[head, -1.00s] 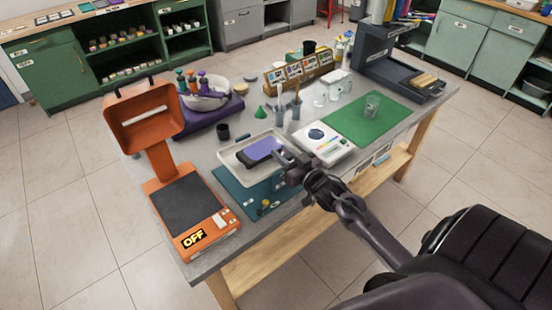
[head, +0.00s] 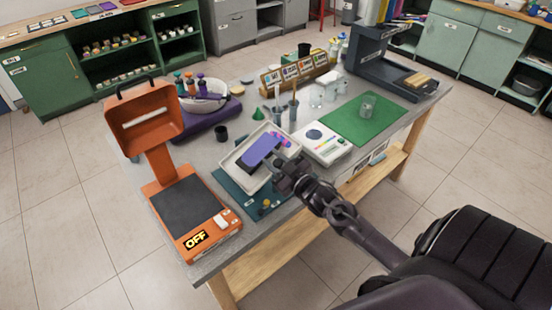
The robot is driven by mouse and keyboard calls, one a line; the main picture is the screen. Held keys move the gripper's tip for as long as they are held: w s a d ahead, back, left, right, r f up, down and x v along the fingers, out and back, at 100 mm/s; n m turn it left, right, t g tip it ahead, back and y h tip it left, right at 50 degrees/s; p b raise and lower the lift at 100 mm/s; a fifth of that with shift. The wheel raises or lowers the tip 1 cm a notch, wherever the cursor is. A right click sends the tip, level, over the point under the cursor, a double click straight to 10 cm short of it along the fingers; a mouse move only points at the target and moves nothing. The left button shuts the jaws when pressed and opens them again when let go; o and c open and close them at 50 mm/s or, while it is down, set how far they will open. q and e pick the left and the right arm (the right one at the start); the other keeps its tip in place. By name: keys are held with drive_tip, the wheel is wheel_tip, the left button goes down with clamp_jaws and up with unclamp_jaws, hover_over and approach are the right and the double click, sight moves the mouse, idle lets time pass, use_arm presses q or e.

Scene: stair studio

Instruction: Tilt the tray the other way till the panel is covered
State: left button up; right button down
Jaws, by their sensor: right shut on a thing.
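The white tray (head: 233,163) is tilted, held above the teal base (head: 238,192) near the table's front edge. In it is a panel (head: 262,149), mostly dark purple, with a pinkish, lighter patch towards the tray's upper right. I cannot tell how much of the panel is covered. My right gripper (head: 284,175) is shut on the tray's near right edge; its fingertips partly hide that edge. My left gripper is not in view.
An orange device with a dark plate and an OFF label (head: 195,240) stands left of the tray. A dark cup (head: 221,133) and a purple rack (head: 207,117) stand behind.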

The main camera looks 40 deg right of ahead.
drive_tip(key=shift+a+f, duration=0.1)
drive_tip(key=shift+a, duration=0.05)
idle(0.5)
drive_tip(key=c, duration=1.1)
unclamp_jaws()
drive_tip(key=shift+c, duration=0.2)
drive_tip(key=shift+s, duration=0.1)
drive_tip(key=s+b, duration=0.2)
drive_tip(key=s, duration=0.5)
drive_tip(key=shift+s+d, duration=0.3)
drive_tip(key=shift+s, duration=0.05)
